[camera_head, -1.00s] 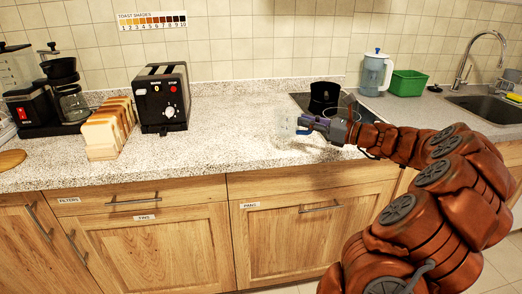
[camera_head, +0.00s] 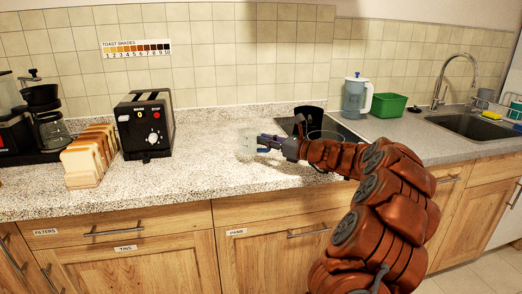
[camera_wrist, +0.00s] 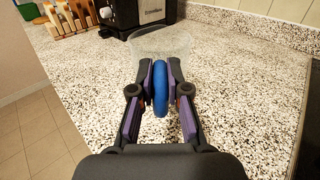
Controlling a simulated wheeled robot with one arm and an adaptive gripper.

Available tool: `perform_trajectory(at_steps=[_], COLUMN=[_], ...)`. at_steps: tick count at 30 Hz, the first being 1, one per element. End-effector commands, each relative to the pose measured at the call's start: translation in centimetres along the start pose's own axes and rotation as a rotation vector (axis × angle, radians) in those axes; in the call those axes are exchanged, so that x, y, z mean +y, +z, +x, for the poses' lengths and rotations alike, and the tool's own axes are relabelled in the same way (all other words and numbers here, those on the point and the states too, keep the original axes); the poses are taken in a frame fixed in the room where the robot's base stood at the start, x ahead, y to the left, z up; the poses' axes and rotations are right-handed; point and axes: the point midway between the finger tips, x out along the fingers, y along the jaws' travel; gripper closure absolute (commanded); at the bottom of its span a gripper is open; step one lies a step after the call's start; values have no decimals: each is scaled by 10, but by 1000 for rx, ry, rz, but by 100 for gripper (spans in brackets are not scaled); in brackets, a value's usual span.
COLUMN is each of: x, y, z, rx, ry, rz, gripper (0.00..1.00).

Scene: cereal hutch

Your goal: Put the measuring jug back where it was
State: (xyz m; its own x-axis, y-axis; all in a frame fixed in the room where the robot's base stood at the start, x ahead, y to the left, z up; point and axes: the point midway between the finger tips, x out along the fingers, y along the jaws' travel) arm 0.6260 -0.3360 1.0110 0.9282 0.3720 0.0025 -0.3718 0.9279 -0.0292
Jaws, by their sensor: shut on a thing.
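The measuring jug is a clear, see-through vessel (camera_head: 247,141) with a blue handle. In the wrist view its clear body (camera_wrist: 160,42) lies just beyond my fingertips, and its blue handle (camera_wrist: 160,90) is between them. My gripper (camera_head: 268,143), also seen in the wrist view (camera_wrist: 160,80), is shut on this handle. The jug is over the speckled counter (camera_head: 205,170), right of the black toaster (camera_head: 144,124). I cannot tell whether its base touches the counter.
Sliced bread (camera_head: 88,160) and a coffee maker (camera_head: 45,112) stand left of the toaster. A black pot (camera_head: 309,120) stands on the dark hob behind my wrist. A blue-lidded pitcher (camera_head: 356,97) and green tub (camera_head: 388,105) are farther right. Speckled counter between toaster and jug is clear.

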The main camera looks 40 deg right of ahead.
Motion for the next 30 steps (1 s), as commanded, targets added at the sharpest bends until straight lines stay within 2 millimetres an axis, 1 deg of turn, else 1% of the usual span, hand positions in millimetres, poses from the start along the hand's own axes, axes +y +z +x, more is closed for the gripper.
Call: perform_trajectory(at_steps=[5, 9, 13, 16, 29, 30], x=[0, 0, 0, 0, 0, 1], y=[0, -2, -25, -36, -40, -41], z=[9, 23, 20, 20, 20, 20], rx=[0, 1, 2, 1, 0, 0], ry=[1, 3, 0, -1, 0, 0], rz=[-2, -3, 4, 4, 0, 0], gripper=[100, 100, 100, 100, 100, 84])
